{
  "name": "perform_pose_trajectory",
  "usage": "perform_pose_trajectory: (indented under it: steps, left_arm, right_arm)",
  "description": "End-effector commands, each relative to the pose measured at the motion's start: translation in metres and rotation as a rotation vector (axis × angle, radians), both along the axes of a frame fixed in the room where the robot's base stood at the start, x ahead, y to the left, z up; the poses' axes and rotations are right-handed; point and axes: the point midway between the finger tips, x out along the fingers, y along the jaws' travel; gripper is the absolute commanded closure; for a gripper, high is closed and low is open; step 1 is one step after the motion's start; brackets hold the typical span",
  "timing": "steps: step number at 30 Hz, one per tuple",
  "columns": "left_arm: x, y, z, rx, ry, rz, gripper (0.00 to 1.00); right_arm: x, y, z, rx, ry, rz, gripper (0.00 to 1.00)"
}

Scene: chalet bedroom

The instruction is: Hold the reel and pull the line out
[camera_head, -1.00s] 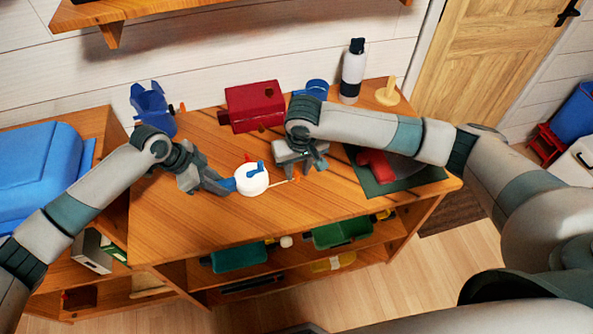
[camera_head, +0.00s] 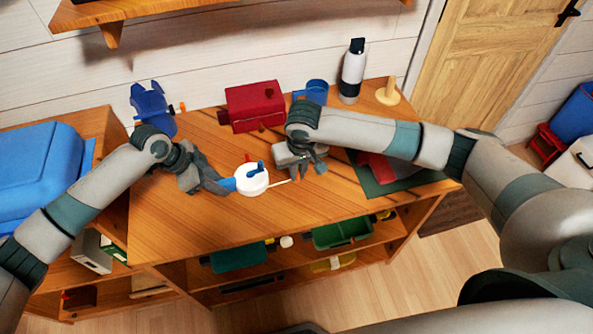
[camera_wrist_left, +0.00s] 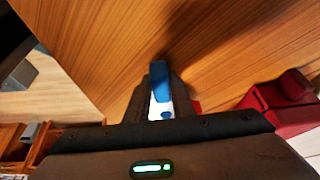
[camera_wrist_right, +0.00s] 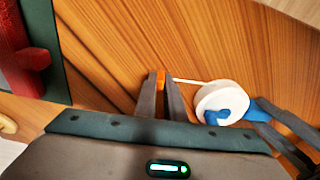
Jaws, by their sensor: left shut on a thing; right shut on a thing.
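The white reel (camera_head: 254,186) with blue parts is above the wooden table top, left of centre. My left gripper (camera_head: 226,186) is shut on the reel's blue handle, which also shows in the left wrist view (camera_wrist_left: 159,75). A thin pale line (camera_wrist_right: 190,81) runs straight from the reel to a small orange tab (camera_wrist_right: 161,77). My right gripper (camera_wrist_right: 161,92) is shut on that orange tab, a short way from the reel.
A red box-shaped device (camera_head: 255,100), a blue container (camera_head: 316,88) and a grey-white bottle (camera_head: 352,72) stand at the back. A blue stand (camera_head: 151,104) is at back left. A dark green mat (camera_head: 372,185) with a red item lies right. The table's front is clear.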

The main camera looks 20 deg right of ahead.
Motion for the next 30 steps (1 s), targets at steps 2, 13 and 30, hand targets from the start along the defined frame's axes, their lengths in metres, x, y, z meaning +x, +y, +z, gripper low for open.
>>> perform_pose_trajectory:
  steps: [2,13,30]
  left_arm:
    - [0.0,0.0,0.0,0.001,0.0,0.0,0.98]
    - [0.001,0.004,-0.001,0.006,0.001,0.002,0.98]
    - [0.0,0.004,-0.002,0.008,0.002,0.003,0.98]
  right_arm:
    - [0.0,-0.004,0.0,-0.002,0.0,-0.002,1.0]
    - [0.003,-0.026,0.0,-0.009,0.0,-0.007,1.0]
    - [0.003,-0.033,-0.001,-0.007,0.0,-0.004,0.7]
